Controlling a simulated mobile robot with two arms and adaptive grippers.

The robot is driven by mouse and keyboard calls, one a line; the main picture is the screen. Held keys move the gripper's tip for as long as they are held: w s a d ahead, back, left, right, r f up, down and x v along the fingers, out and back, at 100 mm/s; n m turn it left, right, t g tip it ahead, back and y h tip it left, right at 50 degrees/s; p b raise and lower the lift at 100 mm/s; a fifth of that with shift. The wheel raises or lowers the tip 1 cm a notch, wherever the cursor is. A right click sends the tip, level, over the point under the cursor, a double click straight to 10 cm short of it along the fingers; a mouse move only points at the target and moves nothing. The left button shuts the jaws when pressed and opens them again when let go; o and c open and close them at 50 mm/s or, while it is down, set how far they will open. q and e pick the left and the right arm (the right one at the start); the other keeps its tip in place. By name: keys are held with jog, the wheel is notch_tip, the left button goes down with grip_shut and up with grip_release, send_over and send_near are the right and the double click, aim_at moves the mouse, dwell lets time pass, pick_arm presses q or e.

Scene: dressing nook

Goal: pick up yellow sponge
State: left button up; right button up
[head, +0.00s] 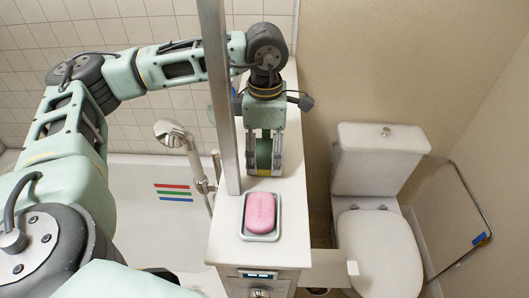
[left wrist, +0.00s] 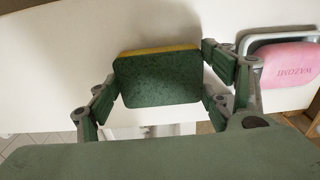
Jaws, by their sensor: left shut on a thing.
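The yellow sponge (left wrist: 158,80) shows its dark green scouring face in the left wrist view, with a thin yellow edge along its far side. My left gripper (left wrist: 160,88) is shut on it, with a finger against each side. In the head view the left gripper (head: 264,170) points down at the white counter, behind the pink soap. The sponge (head: 264,154) shows there only as a dark green patch between the fingers. I cannot tell whether it touches the counter. My right gripper is not in view.
A pink soap bar (head: 260,212) lies in a grey dish (head: 262,237) on the white counter (head: 225,245), close to the gripper. A metal post (head: 219,90) rises just left of the gripper. A bathtub (head: 140,200) with a tap is left, a toilet (head: 378,240) right.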

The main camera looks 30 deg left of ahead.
aim_at(266, 151)
pick_arm(q)
jog(key=shift+w+r+b, duration=0.1)
jog(key=shift+r+b, duration=0.3)
jog(key=shift+r, duration=0.25)
notch_tip(266, 151, up, 8)
jog(key=b, duration=0.3)
jog(key=shift+f, duration=0.15)
notch_tip(266, 151, up, 3)
jog(key=shift+r, duration=0.2)
jog(key=s+a+p, duration=0.1)
jog(key=s+a, duration=0.2)
jog(key=a, duration=0.2)
jog(key=s+a+p, duration=0.1)
jog(key=s+a, duration=0.2)
jog(key=a, duration=0.2)
jog(key=s+a+p, duration=0.1)
jog(key=s+a, duration=0.2)
jog(key=a, duration=0.2)
jog(key=shift+s+a+f, duration=0.2)
jog(key=shift+s, duration=0.1)
jog(key=shift+o, duration=0.4)
